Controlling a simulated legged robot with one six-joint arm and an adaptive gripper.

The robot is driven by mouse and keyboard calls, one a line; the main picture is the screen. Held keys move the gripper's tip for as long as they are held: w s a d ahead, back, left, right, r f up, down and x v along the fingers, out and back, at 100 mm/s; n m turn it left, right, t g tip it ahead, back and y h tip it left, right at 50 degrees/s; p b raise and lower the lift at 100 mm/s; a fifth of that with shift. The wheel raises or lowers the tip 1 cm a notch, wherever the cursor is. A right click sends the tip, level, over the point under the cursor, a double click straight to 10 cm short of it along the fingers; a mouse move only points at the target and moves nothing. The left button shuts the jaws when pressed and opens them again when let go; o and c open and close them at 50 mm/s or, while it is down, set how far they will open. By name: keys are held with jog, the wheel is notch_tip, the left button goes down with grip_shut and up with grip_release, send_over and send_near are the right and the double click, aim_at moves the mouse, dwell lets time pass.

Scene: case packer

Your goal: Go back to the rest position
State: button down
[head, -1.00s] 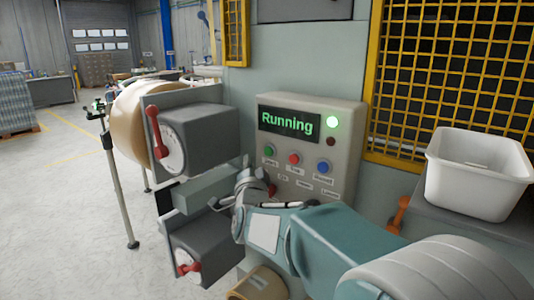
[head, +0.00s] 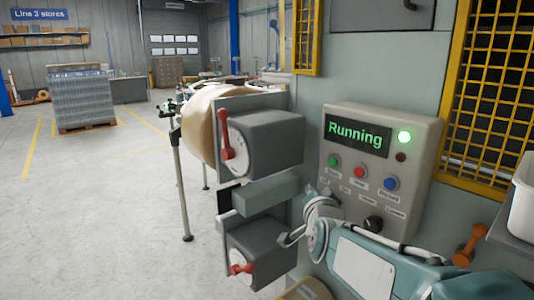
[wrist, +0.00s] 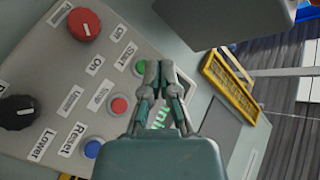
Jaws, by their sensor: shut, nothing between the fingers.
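My gripper (wrist: 160,70) is shut and empty in the wrist view, its fingers together in front of the control panel's face. In the head view my arm reaches in from the lower right, and its end is by the lower left of the control panel (head: 337,115); the fingers are hard to make out there. The panel's display (head: 357,134) reads "Running" and a green lamp (head: 404,137) is lit. Below are a green button (head: 333,160), a red button (head: 358,172), a blue button (head: 390,183) and a black knob (head: 373,223).
Two grey boxes, the upper one (head: 270,135) and lower one (head: 268,252), with red handles stand left of the panel. A tan roll (head: 200,125) is behind them. A white bin (head: 522,205) and yellow mesh guard (head: 485,95) are at right.

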jog(key=s+f+n+g, duration=0.3)
jog(key=s+f, duration=0.1)
jog(key=s, duration=0.5)
jog(key=s+d+f+n+g, duration=0.1)
jog(key=s+f+n+g, duration=0.2)
jog(key=s, duration=0.7)
jog(key=s+d+f+n+g, duration=0.1)
jog(key=s+f+g, duration=0.4)
jog(key=s, duration=0.5)
jog(key=shift+d+f+n, duration=0.25)
jog(key=shift+f+n, duration=0.25)
jog(key=shift+n, duration=0.4)
